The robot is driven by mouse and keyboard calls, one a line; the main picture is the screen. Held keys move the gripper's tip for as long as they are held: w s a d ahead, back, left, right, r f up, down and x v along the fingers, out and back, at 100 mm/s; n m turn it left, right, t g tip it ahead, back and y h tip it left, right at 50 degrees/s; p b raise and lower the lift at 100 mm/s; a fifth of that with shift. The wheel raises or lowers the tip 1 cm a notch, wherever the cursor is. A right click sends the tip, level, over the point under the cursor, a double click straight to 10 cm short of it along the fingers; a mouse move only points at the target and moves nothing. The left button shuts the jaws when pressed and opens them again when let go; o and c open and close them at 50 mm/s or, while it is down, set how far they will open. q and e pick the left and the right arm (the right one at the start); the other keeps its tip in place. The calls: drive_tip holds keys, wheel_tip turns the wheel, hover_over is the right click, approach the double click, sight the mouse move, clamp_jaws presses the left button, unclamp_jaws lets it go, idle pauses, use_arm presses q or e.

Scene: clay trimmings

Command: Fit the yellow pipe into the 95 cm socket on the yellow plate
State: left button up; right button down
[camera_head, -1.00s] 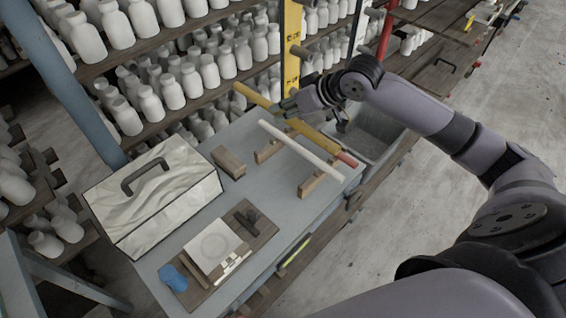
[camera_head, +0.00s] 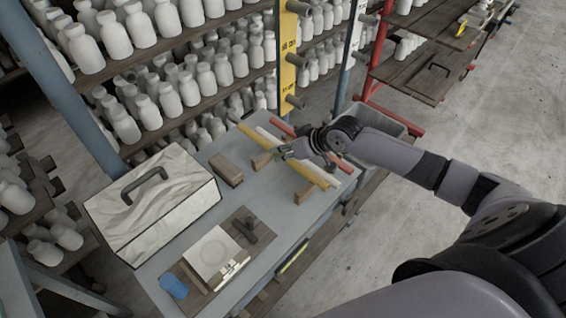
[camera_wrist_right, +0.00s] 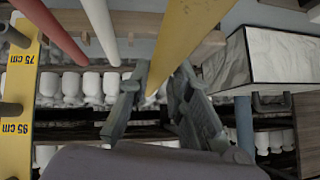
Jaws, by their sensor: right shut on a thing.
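The yellow pipe (camera_head: 309,173) slants over the grey table, left of the white pipe. My right gripper (camera_head: 286,150) is over its middle. In the right wrist view the yellow pipe (camera_wrist_right: 186,42) runs between the two fingers of the right gripper (camera_wrist_right: 157,100), which is shut on it. I cannot tell whether the pipe touches the wooden supports. The yellow plate (camera_head: 288,62) stands upright behind the table with several grey sockets. In the right wrist view the yellow plate (camera_wrist_right: 22,85) shows 75 cm and 95 cm labels, with a grey socket (camera_wrist_right: 9,109) near the 95 cm label. My left gripper is not in view.
A white pipe (camera_head: 268,134) and a red pipe (camera_head: 281,127) lie beside the yellow one, over wooden supports (camera_head: 304,193). A wooden block (camera_head: 226,168), a marbled box with a handle (camera_head: 152,203) and a board with tools (camera_head: 190,280) fill the left. Shelves of white bottles stand behind.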

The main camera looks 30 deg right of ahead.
drive_tip(key=shift+f+p, duration=0.45)
drive_tip(key=shift+f, duration=2.7)
drive_tip(key=shift+f, duration=0.1)
drive_tip(key=shift+f, duration=0.15)
drive_tip(key=c, duration=1.5)
unclamp_jaws()
drive_tip(key=shift+o, duration=0.2)
